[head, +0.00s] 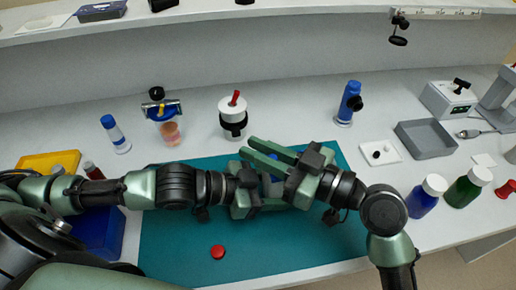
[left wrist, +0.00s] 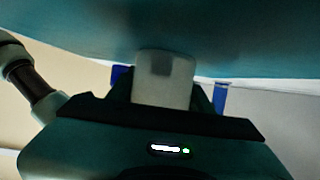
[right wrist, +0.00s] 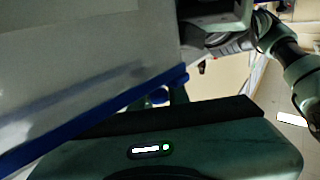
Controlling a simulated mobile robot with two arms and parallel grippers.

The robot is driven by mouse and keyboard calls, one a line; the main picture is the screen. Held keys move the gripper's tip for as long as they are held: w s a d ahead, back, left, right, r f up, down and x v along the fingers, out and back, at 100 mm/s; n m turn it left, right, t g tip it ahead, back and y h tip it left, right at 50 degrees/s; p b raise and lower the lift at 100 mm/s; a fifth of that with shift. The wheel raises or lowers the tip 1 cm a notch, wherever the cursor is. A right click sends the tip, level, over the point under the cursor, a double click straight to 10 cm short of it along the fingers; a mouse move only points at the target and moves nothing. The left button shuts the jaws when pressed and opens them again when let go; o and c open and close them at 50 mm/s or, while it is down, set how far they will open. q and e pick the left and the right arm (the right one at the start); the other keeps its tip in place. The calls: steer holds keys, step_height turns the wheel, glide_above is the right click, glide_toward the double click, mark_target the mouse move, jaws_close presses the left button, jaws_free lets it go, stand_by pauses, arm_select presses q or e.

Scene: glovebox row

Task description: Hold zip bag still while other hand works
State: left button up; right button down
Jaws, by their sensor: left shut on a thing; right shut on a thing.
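The zip bag (right wrist: 80,70) shows in the right wrist view as a large pale sheet with a blue strip along its lower edge. My right gripper (right wrist: 172,95) is shut at the end of this strip. In the head view my right gripper (head: 262,152) reaches left above the teal mat, and a bit of blue shows by its fingers. My left gripper (head: 272,192) is close beside it, its tips largely hidden. In the left wrist view my left gripper (left wrist: 165,85) is shut on a pale piece, seemingly part of the bag. Most of the bag is hidden in the head view.
A red round piece (head: 218,252) lies on the teal mat (head: 180,245). Behind stand a white cup-like vessel (head: 232,112), a pink cup (head: 170,133) and blue-topped bottles. A grey tray (head: 425,138) and blue and green bottles (head: 462,192) are right; yellow and blue bins (head: 100,235) are left.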

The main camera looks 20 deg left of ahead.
stand_by(0.5)
steer(key=w+d, duration=0.7)
steer(key=d, duration=0.2)
steer(key=shift+w+d, duration=0.1)
arm_select(q)
steer(key=shift+f, duration=0.1)
arm_select(e)
steer(key=c, duration=1.4)
jaws_free()
steer(key=d, duration=0.4)
steer(key=s+d, duration=0.1)
steer(key=d, duration=0.6)
steer(key=shift+s+d, duration=0.35)
steer(key=shift+d, duration=0.05)
